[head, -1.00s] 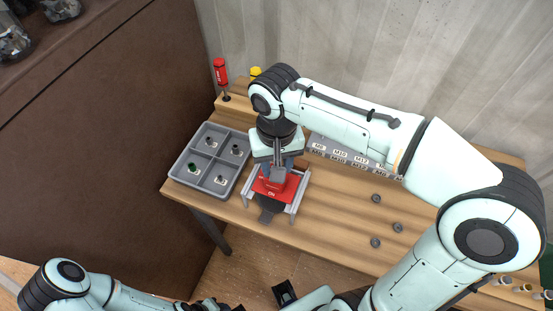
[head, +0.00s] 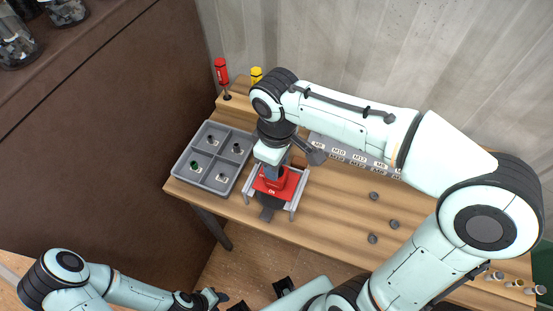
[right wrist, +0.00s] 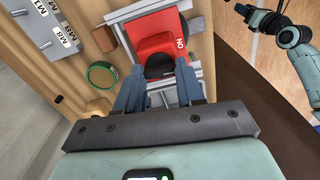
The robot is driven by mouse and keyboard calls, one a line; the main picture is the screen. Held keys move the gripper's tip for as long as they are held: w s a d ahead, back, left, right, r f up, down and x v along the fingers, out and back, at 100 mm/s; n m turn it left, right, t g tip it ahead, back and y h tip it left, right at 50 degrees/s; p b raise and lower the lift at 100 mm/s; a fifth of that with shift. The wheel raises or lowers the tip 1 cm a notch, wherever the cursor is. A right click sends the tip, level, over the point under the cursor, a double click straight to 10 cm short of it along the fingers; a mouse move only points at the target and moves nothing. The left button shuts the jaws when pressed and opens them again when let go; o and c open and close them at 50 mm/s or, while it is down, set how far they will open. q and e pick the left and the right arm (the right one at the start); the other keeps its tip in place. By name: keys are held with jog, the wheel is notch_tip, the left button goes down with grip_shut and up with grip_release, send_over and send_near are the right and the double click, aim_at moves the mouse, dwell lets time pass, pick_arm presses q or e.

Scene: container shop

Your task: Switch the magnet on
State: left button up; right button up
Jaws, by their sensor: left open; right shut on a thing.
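The red magnet block (head: 286,190), marked ON, sits between two grey rails (head: 296,205) at the front edge of the bench. In the right wrist view the red block (right wrist: 152,32) shows its ON label on the right. My right gripper (head: 271,172) comes down onto the block. In the right wrist view its two blue-grey fingers (right wrist: 160,75) are shut on the dark switch knob (right wrist: 158,66), which they partly cover. My left gripper (head: 212,299) is open, low in the head view, away from the bench.
A grey four-compartment tray (head: 187,180) with small parts stands left of the magnet. Red (head: 221,70) and yellow (head: 256,74) handled tools stand at the back. Several dark round pieces (head: 373,196) lie on the right.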

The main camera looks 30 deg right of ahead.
pick_arm(q)
jog(key=shift+w+r, duration=0.1)
jog(key=shift+r, duration=0.05)
pick_arm(e)
jog(key=shift+n, duration=0.6)
jog(key=o, duration=1.1)
jog(key=shift+c, duration=0.2)
jog(key=shift+r, duration=0.15)
pick_arm(q)
jog(key=w+r+p, duration=0.2)
jog(key=r, duration=0.1)
jog(key=shift+w+r+p, duration=0.2)
jog(key=shift+w+p, duration=0.15)
jog(key=shift+w, duration=0.05)
pick_arm(e)
notch_tip(320, 180, up, 13)
pick_arm(q)
jog(key=shift+s, duration=0.1)
